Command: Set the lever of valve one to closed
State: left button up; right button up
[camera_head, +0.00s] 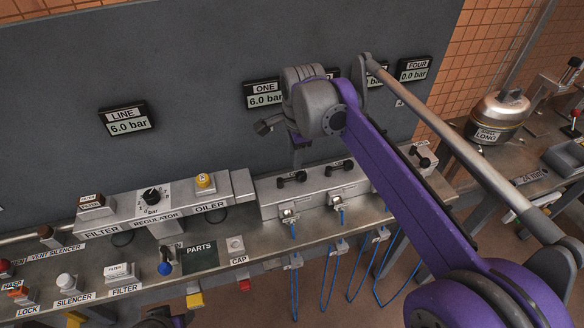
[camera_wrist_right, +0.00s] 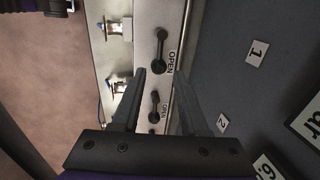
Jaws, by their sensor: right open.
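The valve one lever (camera_head: 292,178) is the leftmost black lever on the grey valve block, below the ONE display (camera_head: 263,93), which reads 6.0 bar. In the wrist view this lever (camera_wrist_right: 160,50) lies along the block, beside the word OPEN and the wall tag 1 (camera_wrist_right: 258,52). My right gripper (camera_head: 297,152) hangs above the left part of the block. In the wrist view its jaws (camera_wrist_right: 159,78) are apart and empty, with the lever beyond their tips. A second lever (camera_wrist_right: 154,104) shows between the fingers, apparently lower down. Only part of my left arm shows at the bottom edge.
Another lever (camera_head: 341,165) sits to the right on the block. The filter, regulator and oiler unit (camera_head: 155,205) stands to the left. The grey back wall (camera_head: 220,60) rises close behind.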

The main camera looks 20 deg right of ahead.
aim_at(293, 180)
jog(key=f, duration=0.3)
jog(key=w+f, duration=0.1)
jog(key=f, duration=0.5)
jog(key=shift+w+f+b, duration=0.1)
jog(key=shift+w+b, duration=0.3)
grip_shut()
dwell(0.9)
